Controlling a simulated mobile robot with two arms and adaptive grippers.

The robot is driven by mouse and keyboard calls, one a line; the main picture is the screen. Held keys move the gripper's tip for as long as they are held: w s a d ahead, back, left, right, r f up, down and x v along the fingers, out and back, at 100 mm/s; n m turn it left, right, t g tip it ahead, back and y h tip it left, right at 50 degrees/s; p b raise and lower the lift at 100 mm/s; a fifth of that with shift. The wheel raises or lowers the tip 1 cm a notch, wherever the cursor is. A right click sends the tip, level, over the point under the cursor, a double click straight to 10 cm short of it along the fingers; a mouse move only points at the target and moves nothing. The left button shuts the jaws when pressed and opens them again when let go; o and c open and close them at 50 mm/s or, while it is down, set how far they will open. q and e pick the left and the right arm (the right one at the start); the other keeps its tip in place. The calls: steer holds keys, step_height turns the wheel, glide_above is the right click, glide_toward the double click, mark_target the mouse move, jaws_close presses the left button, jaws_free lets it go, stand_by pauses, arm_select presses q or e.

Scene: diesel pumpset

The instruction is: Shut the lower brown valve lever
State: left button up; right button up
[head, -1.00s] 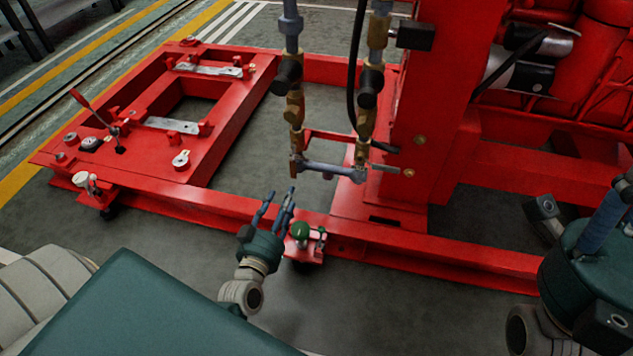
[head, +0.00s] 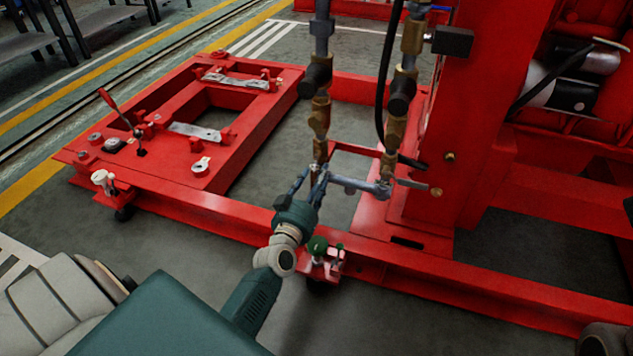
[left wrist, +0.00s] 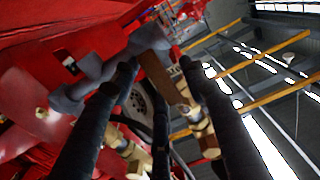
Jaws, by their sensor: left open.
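My left gripper (head: 313,178) is open at the lower end of the left brass-fitted pipe, beside the grey horizontal pipe (head: 357,186). Contact with the fingers cannot be told. In the head view the fingers largely hide the lever. Brass fittings (head: 320,118) sit on the left pipe above the gripper. My right gripper is out of view.
A second pipe with brass fittings (head: 391,135) and a black hose (head: 383,85) stand to the right, close to a red upright (head: 447,130). A red frame rail (head: 225,212) runs below the gripper. A green-knobbed fitting (head: 318,245) sits close to my left forearm.

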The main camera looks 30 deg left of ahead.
arm_select(q)
steer(key=shift+c, duration=0.5)
jaws_close()
